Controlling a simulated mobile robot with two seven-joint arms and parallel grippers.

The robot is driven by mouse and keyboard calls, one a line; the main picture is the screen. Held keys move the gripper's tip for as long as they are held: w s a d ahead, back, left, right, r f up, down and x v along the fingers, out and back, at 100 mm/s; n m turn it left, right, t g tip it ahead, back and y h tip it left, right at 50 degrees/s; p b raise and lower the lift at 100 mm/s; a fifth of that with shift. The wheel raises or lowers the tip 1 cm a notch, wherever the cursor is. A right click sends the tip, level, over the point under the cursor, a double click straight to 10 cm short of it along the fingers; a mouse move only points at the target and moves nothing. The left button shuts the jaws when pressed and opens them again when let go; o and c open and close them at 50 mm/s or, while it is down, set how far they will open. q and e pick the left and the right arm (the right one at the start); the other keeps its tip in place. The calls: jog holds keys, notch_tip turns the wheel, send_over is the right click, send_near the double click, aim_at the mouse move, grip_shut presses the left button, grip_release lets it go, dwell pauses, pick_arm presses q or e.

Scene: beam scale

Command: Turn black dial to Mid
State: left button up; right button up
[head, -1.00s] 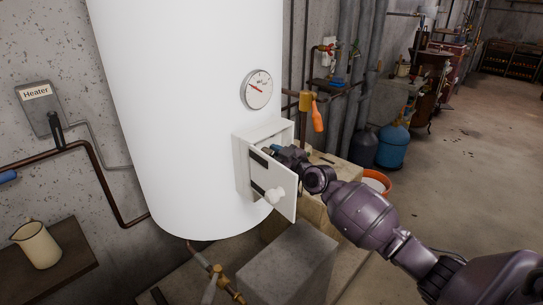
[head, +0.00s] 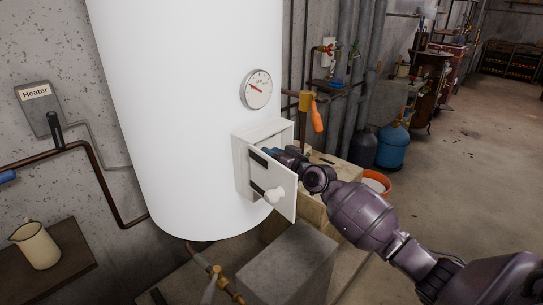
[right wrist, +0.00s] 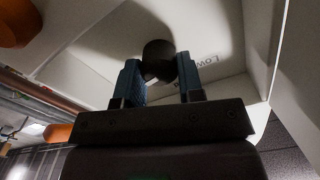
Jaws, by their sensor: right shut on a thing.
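A white box (head: 243,165) is fixed low on the white heater tank (head: 190,110), its door (head: 283,200) with a round white knob swung open. My right gripper (head: 270,153) reaches in behind the door, which partly hides it. In the right wrist view, the black dial (right wrist: 158,58) sits on the box's pale inner face. The two blue fingers of my right gripper (right wrist: 163,85) are on either side of the dial, shut on it. Lettering reading "LOW" shows beside the right finger; other marks are hidden. My left gripper is not in view.
A round gauge (head: 257,89) is on the tank above the box. An orange-handled valve (head: 317,115) is to its right. A grey block (head: 290,262) stands below the door. A "Heater" switch box (head: 40,108) is on the left wall.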

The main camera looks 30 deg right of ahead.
jog(key=shift+m, duration=0.9)
jog(key=o, duration=0.9)
jog(key=b+v, duration=0.1)
jog(key=v, duration=0.9)
jog(key=shift+s+d, duration=0.25)
jog(key=shift+s, duration=0.1)
